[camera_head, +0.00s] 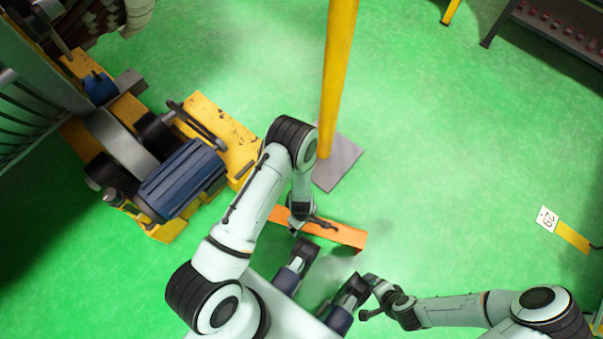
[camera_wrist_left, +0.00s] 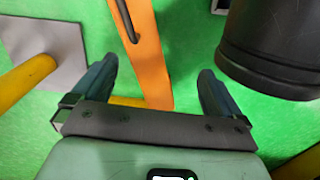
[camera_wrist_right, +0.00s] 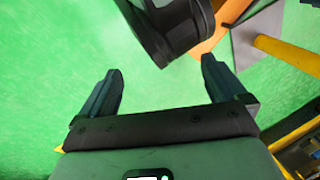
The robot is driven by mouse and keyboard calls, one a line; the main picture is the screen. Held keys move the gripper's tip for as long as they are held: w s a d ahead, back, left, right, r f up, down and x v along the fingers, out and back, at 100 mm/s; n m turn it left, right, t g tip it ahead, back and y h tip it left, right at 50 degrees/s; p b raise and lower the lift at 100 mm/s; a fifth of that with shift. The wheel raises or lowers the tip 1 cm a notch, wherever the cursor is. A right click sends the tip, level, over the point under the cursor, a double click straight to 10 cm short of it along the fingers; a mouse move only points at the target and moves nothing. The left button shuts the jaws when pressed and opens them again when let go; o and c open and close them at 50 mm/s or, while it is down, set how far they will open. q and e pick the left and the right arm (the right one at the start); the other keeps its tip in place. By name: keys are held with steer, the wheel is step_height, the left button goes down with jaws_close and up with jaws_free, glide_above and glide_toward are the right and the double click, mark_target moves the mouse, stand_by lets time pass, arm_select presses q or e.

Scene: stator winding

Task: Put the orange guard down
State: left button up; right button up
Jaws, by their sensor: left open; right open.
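The orange guard (camera_head: 343,235) is a long flat bar in the head view, low over the green floor just ahead of my base. My left arm covers part of it. My left gripper (camera_head: 304,222) is open at the guard. In the left wrist view the guard (camera_wrist_left: 147,60) runs between the spread fingers (camera_wrist_left: 157,72), with gaps on both sides. I cannot tell whether it rests fully on the floor. My right gripper (camera_head: 369,297) is open and empty, apart from the guard. In the right wrist view an orange part (camera_wrist_right: 212,38) shows beyond a black part of mine.
A yellow post (camera_head: 338,80) on a grey base plate (camera_head: 337,164) stands just behind the guard. A yellow machine with a blue motor (camera_head: 181,180) stands at left. A marker card (camera_head: 547,219) and yellow strip lie at right. The floor between is clear.

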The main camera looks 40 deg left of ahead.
arm_select(q)
steer(key=s+d+r+m+t+h, duration=0.1)
steer(key=s+r+m, duration=0.5)
steer(key=m, duration=0.6)
steer(key=shift+s+d+r+t+h, duration=0.2)
steer(key=shift+d+r+t+h, duration=0.2)
steer(key=shift+d+r+h, duration=0.35)
steer(key=s+d+r+g+p, duration=0.1)
steer(key=s+r+p, duration=0.1)
steer(key=r+p, duration=0.6)
steer(key=s+d+r+m+g+p, duration=0.1)
steer(key=s+r+p, duration=0.2)
steer(key=r+p, duration=0.6)
steer(key=shift+d+r+g+h, duration=0.2)
steer(key=shift+d+g+h, duration=0.05)
steer(key=shift+g+h, duration=0.1)
arm_select(e)
steer(key=s+a+r+g, duration=0.1)
steer(key=s+r, duration=0.1)
steer(key=r, duration=0.6)
steer(key=s+a+r+g, duration=0.1)
steer(key=s+r, duration=0.2)
steer(key=r, duration=0.6)
steer(key=shift+a+r+n+g+y, duration=0.2)
steer(key=shift+a+n+g+y, duration=0.1)
steer(key=shift+a+y, duration=0.1)
